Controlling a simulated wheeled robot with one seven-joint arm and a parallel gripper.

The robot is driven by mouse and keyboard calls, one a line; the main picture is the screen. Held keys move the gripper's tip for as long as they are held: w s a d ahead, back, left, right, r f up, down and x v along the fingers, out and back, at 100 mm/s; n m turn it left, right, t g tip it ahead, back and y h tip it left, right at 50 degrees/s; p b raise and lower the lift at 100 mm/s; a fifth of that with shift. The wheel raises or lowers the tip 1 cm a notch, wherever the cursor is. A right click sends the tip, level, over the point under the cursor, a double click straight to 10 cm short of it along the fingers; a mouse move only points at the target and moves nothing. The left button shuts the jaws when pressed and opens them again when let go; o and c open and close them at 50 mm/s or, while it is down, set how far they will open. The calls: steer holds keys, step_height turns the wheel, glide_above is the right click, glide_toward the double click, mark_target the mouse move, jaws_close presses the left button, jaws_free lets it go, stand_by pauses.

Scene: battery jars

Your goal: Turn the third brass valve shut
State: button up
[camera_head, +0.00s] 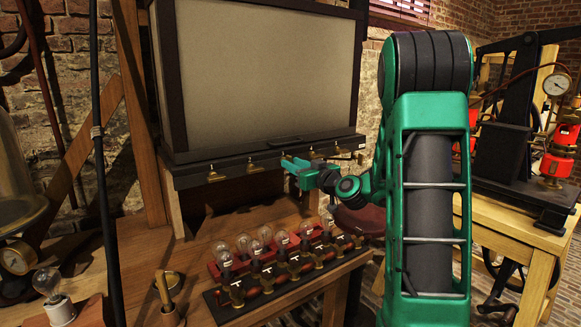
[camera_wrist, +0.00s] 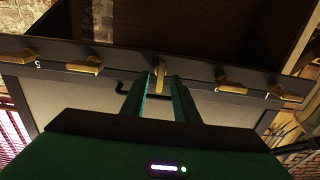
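A row of brass valves runs along a dark rail (camera_head: 200,173) under a large pale panel. In the wrist view the middle valve (camera_wrist: 160,69) has its handle pointing across the rail (camera_wrist: 120,58), while the handles beside it lie more along the rail. My gripper (camera_head: 289,163) is at the rail in the head view and hides the middle valve there. In the wrist view my gripper (camera_wrist: 160,80) is open, with its fingertips on either side of the middle handle. A gap shows between fingers and handle; contact cannot be told.
Other valves (camera_wrist: 85,66) (camera_wrist: 232,87) sit close on both sides of my gripper. Below the rail, several glass bulbs (camera_head: 283,238) stand on a red strip, behind a dark board (camera_head: 225,305) with brass fittings. A wooden table (camera_head: 520,230) with machinery stands at right.

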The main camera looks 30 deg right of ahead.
steer(key=shift+w, duration=0.55)
jaws_close()
